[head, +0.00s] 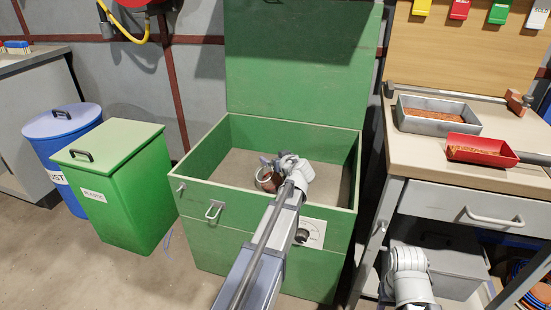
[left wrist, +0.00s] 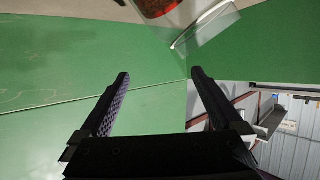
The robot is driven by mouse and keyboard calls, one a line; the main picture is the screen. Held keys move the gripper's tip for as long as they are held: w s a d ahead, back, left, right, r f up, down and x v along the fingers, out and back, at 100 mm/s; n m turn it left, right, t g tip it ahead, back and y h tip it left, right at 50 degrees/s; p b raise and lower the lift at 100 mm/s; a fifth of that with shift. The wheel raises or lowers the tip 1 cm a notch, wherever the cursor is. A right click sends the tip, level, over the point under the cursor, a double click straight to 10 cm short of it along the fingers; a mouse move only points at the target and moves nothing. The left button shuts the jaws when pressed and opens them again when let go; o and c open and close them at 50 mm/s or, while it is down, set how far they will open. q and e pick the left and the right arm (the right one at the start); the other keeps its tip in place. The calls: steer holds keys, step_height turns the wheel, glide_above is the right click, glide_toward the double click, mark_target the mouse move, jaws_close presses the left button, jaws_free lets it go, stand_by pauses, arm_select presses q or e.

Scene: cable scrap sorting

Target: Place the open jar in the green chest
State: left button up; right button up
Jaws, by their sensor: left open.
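The green chest (head: 205,201) stands in the middle of the head view with its lid (head: 300,60) raised. The open jar (head: 266,181), clear with reddish-brown contents, is inside the chest walls, partly hidden by my left arm. It also shows at the top edge of the left wrist view (left wrist: 157,6), cut off by the frame; it looks tilted. I cannot tell if it touches the chest floor. My left gripper (left wrist: 159,75) is open, with nothing between its fingers, and the jar lies beyond the fingertips. My right gripper is out of view.
A green plastic bin (head: 128,215) and a blue bin (head: 66,126) stand left of the chest. The chest's walls surround my left gripper.

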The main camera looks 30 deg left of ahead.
arm_select(q)
steer(key=shift+r, duration=0.1)
steer(key=shift+r+p, duration=0.55)
steer(key=shift+p, duration=0.1)
steer(key=p+v, duration=0.2)
steer(key=v, duration=0.5)
steer(key=shift+s+d+p, duration=0.15)
steer(key=shift+d+p, duration=0.05)
steer(key=shift+p, duration=0.15)
steer(key=shift+r, duration=0.1)
